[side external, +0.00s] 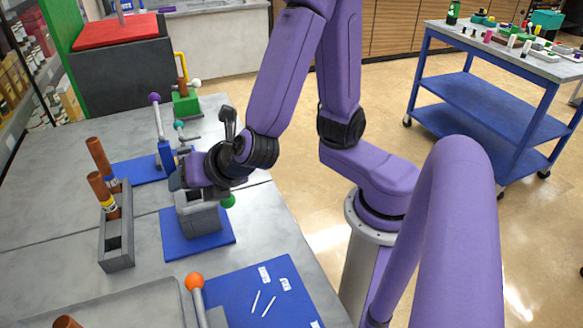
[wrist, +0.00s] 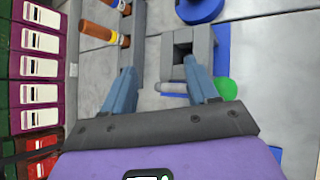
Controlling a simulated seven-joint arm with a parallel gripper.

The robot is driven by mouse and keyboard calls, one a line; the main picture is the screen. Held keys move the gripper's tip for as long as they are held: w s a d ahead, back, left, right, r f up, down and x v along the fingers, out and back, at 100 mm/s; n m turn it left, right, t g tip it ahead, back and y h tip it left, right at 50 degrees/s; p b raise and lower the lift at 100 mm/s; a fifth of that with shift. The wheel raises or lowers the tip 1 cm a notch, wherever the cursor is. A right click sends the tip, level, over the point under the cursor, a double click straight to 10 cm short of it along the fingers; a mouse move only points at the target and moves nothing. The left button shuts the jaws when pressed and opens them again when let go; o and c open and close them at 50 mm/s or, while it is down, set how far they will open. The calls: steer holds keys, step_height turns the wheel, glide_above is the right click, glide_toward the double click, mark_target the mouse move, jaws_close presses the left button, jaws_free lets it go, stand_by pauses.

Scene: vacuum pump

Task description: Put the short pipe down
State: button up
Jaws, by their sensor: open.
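Two brown pipes stand in the grey slotted rack (side external: 116,255), the rear one (side external: 98,155) and the front one (side external: 103,190), which has a yellow and white band. They also show at the upper left of the wrist view, the banded one (wrist: 98,33) nearer. I cannot tell which is the short pipe. My gripper (side external: 178,178) is open, right of the rack and close to a grey block (side external: 200,222) on a blue mat. In the wrist view the space between my fingertips (wrist: 160,78) is empty. The block's square hole (wrist: 183,50) looks empty.
A green ball (side external: 228,201) sits beside the block. A purple-knobbed lever (side external: 155,98) stands behind, and an orange-knobbed lever (side external: 194,281) in front. Another brown pipe end (side external: 66,322) shows at the bottom left. Bare table (side external: 60,215) lies left of the rack.

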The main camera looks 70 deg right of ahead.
steer(key=s+d+m+g+y, duration=0.1)
steer(key=s+d+m+g, duration=0.3)
steer(key=s+m, duration=0.3)
steer(key=s+d+m+g+y, duration=0.1)
steer(key=s+d+m+g, duration=0.4)
steer(key=s, duration=0.4)
steer(key=shift+s+d+r+m, duration=0.25)
steer(key=shift+d+m, duration=0.3)
steer(key=shift+m, duration=0.75)
